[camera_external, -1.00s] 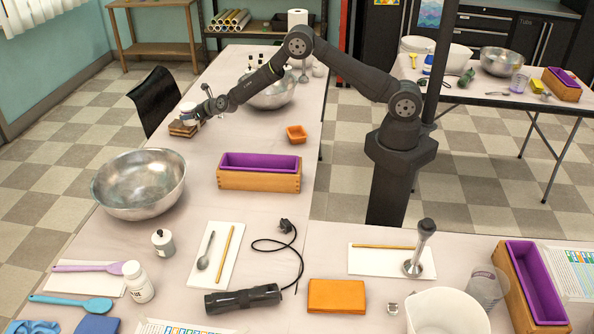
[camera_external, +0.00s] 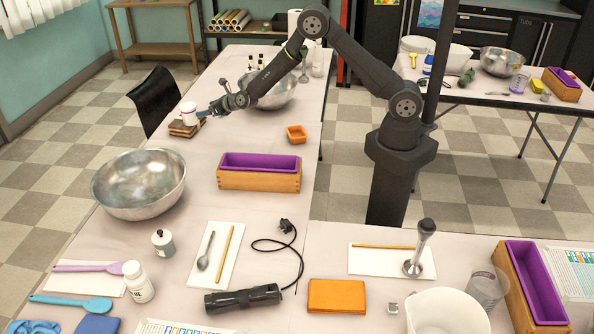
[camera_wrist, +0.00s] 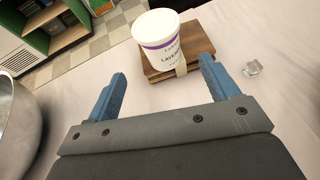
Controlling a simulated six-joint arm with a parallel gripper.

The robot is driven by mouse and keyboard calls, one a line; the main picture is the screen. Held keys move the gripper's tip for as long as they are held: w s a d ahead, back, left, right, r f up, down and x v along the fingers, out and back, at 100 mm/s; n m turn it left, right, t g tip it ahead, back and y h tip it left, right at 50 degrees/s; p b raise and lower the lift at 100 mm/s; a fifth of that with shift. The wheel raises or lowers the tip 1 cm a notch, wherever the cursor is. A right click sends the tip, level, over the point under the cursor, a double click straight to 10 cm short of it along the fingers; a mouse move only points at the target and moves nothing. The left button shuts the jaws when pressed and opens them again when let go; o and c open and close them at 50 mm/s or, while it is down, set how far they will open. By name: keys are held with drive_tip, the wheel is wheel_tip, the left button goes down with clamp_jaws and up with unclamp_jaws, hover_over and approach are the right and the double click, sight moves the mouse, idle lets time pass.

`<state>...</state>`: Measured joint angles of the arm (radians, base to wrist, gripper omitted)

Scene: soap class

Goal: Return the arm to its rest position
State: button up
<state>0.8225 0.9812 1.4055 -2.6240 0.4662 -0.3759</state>
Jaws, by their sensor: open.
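My gripper (camera_external: 205,113) is open and empty over the far part of the long table, just right of a white tub. In the wrist view, the blue fingers of my gripper (camera_wrist: 164,88) are spread apart with nothing between them. The white tub (camera_wrist: 159,38) has a purple band and lettering that reads partly "LAVEN". It stands upright on a small wooden block (camera_wrist: 195,60), ahead of the fingers and apart from them. The tub (camera_external: 188,112) and the block (camera_external: 180,131) also show in the external view. My arm reaches left from its dark column.
A steel bowl (camera_external: 272,92) stands close behind my forearm; another (camera_external: 140,184) is nearer the camera. An orange dish (camera_external: 296,134) and a wooden mold with purple liner (camera_external: 259,180) lie to the right. A small clear object (camera_wrist: 252,68) lies beside the block.

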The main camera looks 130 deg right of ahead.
sight(185, 104)
idle(0.3)
drive_tip(key=shift+x, duration=6.05)
wheel_tip(185, 104, up, 4)
drive_tip(key=shift+r, duration=0.15)
drive_tip(key=shift+s+r, duration=0.1)
drive_tip(key=shift+s, duration=0.35)
